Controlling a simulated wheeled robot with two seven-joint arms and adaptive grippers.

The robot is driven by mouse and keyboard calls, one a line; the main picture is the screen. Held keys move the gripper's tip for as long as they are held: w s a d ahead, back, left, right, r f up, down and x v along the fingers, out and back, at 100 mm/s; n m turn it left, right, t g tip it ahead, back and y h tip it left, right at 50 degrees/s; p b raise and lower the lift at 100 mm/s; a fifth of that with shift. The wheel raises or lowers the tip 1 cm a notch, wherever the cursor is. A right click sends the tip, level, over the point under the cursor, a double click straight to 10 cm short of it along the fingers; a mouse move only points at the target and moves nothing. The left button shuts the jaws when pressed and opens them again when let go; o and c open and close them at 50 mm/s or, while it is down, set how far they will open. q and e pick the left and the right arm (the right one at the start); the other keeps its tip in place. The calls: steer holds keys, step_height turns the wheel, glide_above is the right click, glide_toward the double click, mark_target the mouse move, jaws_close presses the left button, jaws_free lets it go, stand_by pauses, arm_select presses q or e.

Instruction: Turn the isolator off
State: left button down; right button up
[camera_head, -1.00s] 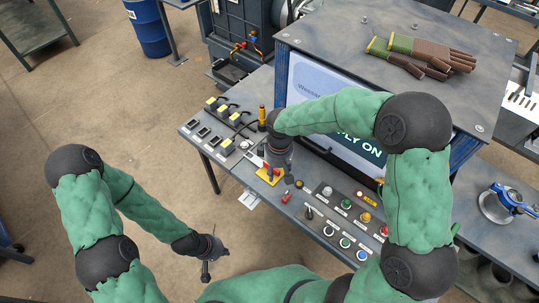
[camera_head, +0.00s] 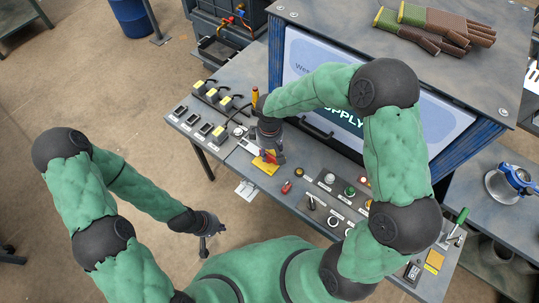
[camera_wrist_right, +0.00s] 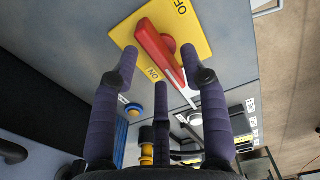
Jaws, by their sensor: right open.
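The isolator is a yellow plate (camera_head: 261,168) with a red lever (camera_head: 270,156) on the bench. The right wrist view shows the plate (camera_wrist_right: 205,35) marked ON and OFF. The red lever (camera_wrist_right: 153,47) lies slanted across it, its thin end passing between the fingers. My right gripper (camera_wrist_right: 160,70) is open around the lever's thin end; I cannot tell whether any finger touches it. In the head view my right gripper (camera_head: 270,152) hides part of the isolator. My left gripper (camera_head: 206,238) hangs over the floor, away from the bench; its fingers are too small to read.
Buttons and switches (camera_head: 330,179) fill the panel right of the isolator. Yellow-topped breakers (camera_head: 212,95) stand to its left. A screen (camera_head: 420,120) behind reads "SUPPLY", partly hidden by my right arm. Gloves (camera_head: 440,25) lie on the cabinet. Open floor is at the left.

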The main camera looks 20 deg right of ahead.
steer(key=shift+f, duration=0.95)
jaws_close()
